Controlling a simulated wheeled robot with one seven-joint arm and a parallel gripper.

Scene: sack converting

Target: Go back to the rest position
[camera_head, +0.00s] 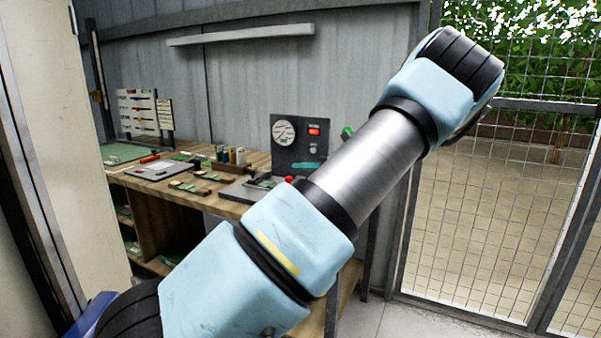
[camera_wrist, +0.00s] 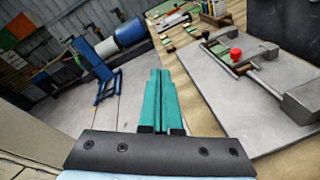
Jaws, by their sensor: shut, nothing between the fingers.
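My gripper (camera_wrist: 161,92) shows in the wrist view, with two long green fingers side by side and closed together. Nothing is between them. In the head view my light blue arm crosses the middle of the picture from lower left to upper right.
A workbench (camera_head: 210,199) stands against the grey wall, with a dark gauge panel (camera_head: 300,140) on it. A grey fixture with a red knob (camera_wrist: 235,54) lies right of my gripper. A mesh fence (camera_head: 480,215) stands at the right. A pale panel (camera_head: 65,150) rises at the left.

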